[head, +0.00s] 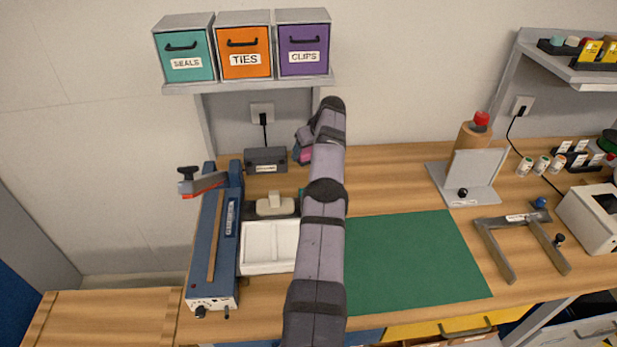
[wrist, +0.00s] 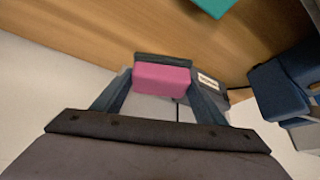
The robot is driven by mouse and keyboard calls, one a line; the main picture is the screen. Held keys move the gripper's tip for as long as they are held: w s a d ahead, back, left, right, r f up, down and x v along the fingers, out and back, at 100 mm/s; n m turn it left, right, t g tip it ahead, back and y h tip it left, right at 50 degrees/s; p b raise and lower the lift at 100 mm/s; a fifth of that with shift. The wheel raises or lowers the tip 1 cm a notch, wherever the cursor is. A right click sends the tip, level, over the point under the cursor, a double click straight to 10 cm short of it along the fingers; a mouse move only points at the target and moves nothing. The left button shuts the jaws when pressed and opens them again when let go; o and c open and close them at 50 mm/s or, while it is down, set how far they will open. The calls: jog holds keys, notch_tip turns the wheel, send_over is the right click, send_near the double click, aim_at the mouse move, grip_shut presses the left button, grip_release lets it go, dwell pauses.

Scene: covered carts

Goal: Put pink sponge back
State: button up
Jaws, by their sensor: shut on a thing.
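The pink sponge (wrist: 162,78) sits between the two fingers of my gripper (wrist: 160,88) in the wrist view, with a dark green layer along one side of it. My gripper is shut on it. In the head view my gripper (head: 304,143) is near the back wall, right of the grey labelled box, and a small part of the pink sponge (head: 303,155) shows below it. My arm hides much of the area around it. I cannot tell whether the sponge touches the table.
The grey labelled box (head: 265,160) stands close by on the left, with a cable to the wall. A shelf (head: 250,86) with several drawer boxes hangs above. A blue sealer (head: 215,240) and white tray (head: 268,262) are at left. The green mat (head: 415,262) is clear.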

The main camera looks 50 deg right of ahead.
jog(key=shift+f, duration=0.1)
notch_tip(320, 180, down, 3)
jog(key=b, duration=0.3)
jog(key=shift+f, duration=2.45)
jog(key=shift+f, duration=0.1)
jog(key=o, duration=1)
jog(key=shift+r, duration=0.2)
jog(key=shift+s+r, duration=0.2)
jog(key=shift+r, duration=0.2)
jog(key=b+v, duration=0.3)
jog(key=v, duration=0.8)
jog(key=shift+b, duration=0.4)
